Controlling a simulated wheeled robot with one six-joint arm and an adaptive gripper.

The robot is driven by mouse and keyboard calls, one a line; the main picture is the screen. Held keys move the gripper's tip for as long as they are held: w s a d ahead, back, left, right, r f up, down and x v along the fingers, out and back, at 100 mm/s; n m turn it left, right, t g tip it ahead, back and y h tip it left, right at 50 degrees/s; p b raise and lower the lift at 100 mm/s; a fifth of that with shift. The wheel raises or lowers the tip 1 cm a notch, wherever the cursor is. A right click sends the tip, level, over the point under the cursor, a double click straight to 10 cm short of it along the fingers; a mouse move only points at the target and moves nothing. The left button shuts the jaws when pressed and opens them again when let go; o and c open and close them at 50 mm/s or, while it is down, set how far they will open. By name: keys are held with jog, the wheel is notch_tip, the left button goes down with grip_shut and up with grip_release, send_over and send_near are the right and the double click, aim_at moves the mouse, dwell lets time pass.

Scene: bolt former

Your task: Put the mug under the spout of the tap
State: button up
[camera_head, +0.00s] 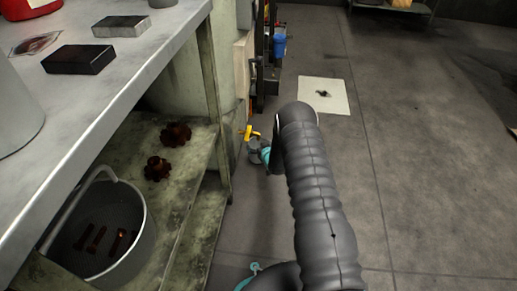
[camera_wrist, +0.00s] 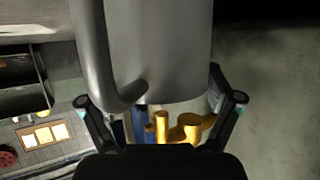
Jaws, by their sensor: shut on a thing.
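The grey metal mug (camera_wrist: 165,50) fills the top middle of the wrist view, its handle (camera_wrist: 95,60) on the left. My gripper (camera_wrist: 160,100) is shut on it, one finger on each side. The yellow brass tap (camera_wrist: 190,128) shows just past the mug's edge, partly hidden by the mug and my gripper. In the head view the yellow tap (camera_head: 250,132) is beside the worn cabinet, and my gripper (camera_head: 263,152) is close to it, mostly hidden behind my arm. I cannot tell whether the mug is under the spout.
A workbench (camera_head: 120,105) stands on the left, with dark and silver blocks on top. A lower shelf (camera_head: 190,190) holds rusty gears and a grey bucket (camera_head: 135,250) with bolts. A blue container (camera_head: 279,45) is farther back. The floor on the right is clear, with a pale square sheet (camera_head: 330,100).

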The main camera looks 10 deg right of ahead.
jog(key=shift+s+f, duration=0.15)
jog(key=shift+f, duration=0.45)
jog(key=o, duration=1.4)
jog(key=shift+f, duration=0.15)
